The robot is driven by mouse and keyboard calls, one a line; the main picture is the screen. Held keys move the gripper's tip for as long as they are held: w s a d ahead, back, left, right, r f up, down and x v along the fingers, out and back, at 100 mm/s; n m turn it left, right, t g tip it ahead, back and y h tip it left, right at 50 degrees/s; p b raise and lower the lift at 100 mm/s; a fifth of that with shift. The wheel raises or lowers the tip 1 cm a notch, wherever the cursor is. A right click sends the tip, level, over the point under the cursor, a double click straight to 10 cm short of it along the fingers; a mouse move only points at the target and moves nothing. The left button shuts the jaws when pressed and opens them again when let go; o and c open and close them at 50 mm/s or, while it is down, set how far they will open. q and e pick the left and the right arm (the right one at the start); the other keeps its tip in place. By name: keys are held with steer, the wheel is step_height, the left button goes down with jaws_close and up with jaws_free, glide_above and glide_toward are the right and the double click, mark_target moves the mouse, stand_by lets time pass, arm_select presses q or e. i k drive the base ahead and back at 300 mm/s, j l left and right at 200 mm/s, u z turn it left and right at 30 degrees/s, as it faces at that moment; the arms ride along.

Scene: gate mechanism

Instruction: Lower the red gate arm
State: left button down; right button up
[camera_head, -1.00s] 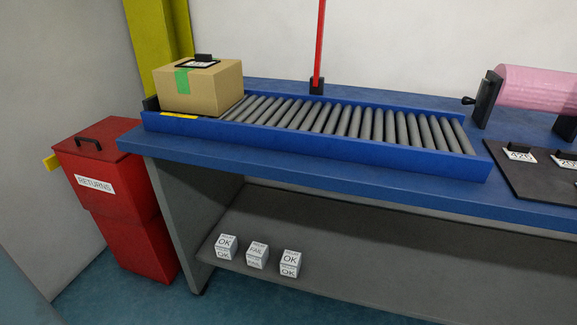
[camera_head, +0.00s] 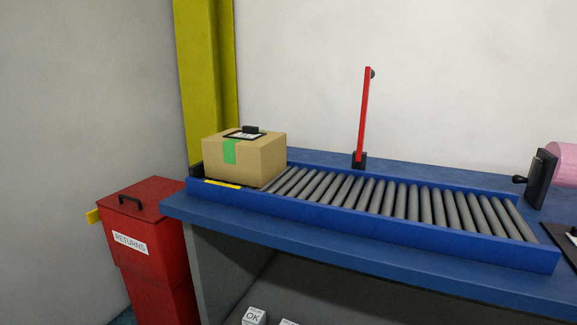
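The red gate arm (camera_head: 364,113) stands nearly upright, tilted slightly right at its top. Its foot sits in a small black base (camera_head: 359,160) at the back edge of the roller conveyor (camera_head: 384,199). A dark round knob (camera_head: 373,73) shows near the arm's top end. Neither of my grippers is in view.
A cardboard box (camera_head: 262,160) with green tape sits at the conveyor's left end. A red returns bin (camera_head: 150,249) stands left of the blue table (camera_head: 330,245). A yellow post (camera_head: 207,80) rises behind the box. A pink roll (camera_head: 564,163) on a black holder is at right.

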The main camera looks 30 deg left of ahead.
mark_target(369, 73)
steer(key=u, duration=0.5)
steer(key=i+l, duration=0.5)
steer(key=i+l+u, duration=0.15)
steer(key=u, duration=0.3)
steer(key=i+l+u, duration=0.1)
steer(key=u, duration=0.4)
steer(key=l+u, duration=0.3)
steer(key=u, duration=0.15)
